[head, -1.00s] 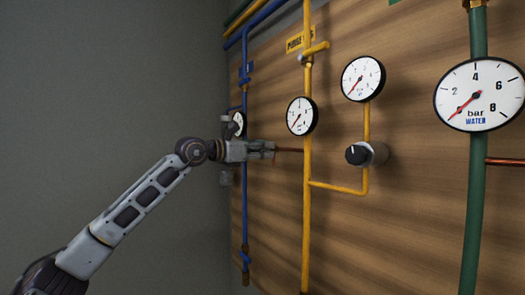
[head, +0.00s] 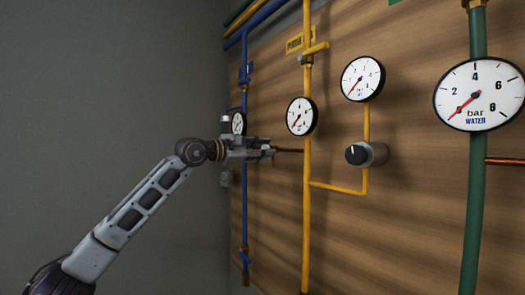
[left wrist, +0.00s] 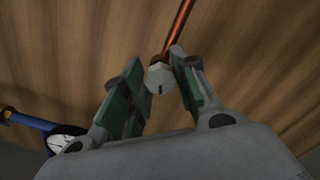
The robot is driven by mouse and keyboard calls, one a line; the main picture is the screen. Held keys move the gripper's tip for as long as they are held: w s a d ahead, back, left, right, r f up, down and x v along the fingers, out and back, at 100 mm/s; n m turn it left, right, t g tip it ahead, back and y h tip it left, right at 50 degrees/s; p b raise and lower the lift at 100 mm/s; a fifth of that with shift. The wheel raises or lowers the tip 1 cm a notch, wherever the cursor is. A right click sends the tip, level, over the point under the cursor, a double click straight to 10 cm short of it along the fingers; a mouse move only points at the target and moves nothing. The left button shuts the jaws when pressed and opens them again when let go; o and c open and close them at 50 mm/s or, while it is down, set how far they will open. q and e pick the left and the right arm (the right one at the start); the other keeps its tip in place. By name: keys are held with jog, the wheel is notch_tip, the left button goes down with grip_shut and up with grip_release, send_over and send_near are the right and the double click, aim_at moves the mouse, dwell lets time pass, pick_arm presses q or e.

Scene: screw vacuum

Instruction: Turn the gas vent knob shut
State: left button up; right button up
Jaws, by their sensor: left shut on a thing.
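A small pale grey knob (left wrist: 158,79) with a dark mark on its face sits at the end of a copper pipe in the left wrist view. My left gripper (head: 270,151) reaches in from the left in the head view, level with this copper pipe. The gripper hides the knob in the head view. A second knob, dark with a white mark (head: 356,155), is on the yellow pipe branch to the right, apart from the gripper. My right gripper is not in view.
Yellow pipes (head: 306,220), a blue pipe (head: 245,215) and a green pipe (head: 474,200) run along the wooden panel (head: 415,220). Several round gauges stick out, including the water gauge (head: 480,95). Left of the panel is open space before a grey wall (head: 110,80).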

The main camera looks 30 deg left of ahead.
pick_arm(q)
jog(key=shift+m, duration=2.3)
jog(key=o, duration=1)
jog(key=shift+s+a, duration=0.1)
jog(key=shift+s, duration=0.05)
jog(key=shift+v, duration=3.15)
jog(key=shift+s, duration=0.35)
